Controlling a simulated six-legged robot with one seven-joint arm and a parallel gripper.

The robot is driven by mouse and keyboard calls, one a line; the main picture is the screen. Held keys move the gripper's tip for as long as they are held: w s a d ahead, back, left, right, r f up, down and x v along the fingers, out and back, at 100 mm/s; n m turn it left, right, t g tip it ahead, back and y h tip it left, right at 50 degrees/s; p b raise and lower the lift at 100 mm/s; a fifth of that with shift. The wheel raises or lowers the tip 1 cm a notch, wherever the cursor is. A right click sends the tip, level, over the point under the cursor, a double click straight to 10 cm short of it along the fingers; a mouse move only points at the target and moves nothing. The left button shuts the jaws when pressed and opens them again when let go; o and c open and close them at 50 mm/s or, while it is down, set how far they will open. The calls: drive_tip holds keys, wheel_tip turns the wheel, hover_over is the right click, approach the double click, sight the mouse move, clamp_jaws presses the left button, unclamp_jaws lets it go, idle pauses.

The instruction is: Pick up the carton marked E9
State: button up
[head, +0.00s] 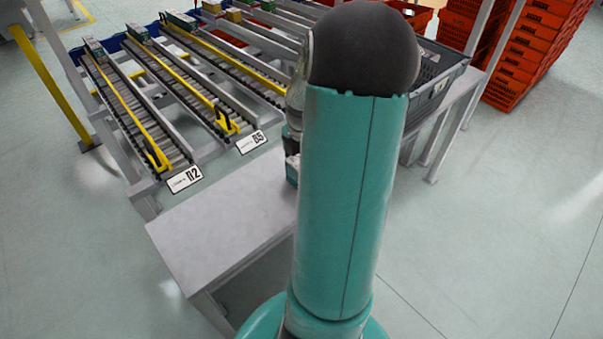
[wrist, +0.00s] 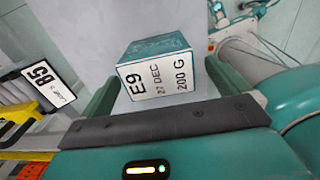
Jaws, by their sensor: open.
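The carton marked E9 (wrist: 158,76) is a small box with a teal top and a white label reading E9, 27 DEC, 200 G. It sits on the pale grey table top in the wrist view. My gripper (wrist: 160,88) is open, with one green finger on each side of the carton.
The grey table (head: 215,225) is clear at its left end. Roller lanes with signs B2 (head: 185,179) and B5 (head: 251,142) end at its far side. A dark grey crate (head: 436,80) stands right of my arm. Stacked orange totes (head: 530,50) stand behind.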

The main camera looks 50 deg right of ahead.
wheel_tip(320, 180, down, 5)
drive_tip(key=shift+w, duration=0.15)
drive_tip(key=c, duration=1.1)
drive_tip(key=shift+r, duration=0.15)
drive_tip(key=shift+c, duration=0.2)
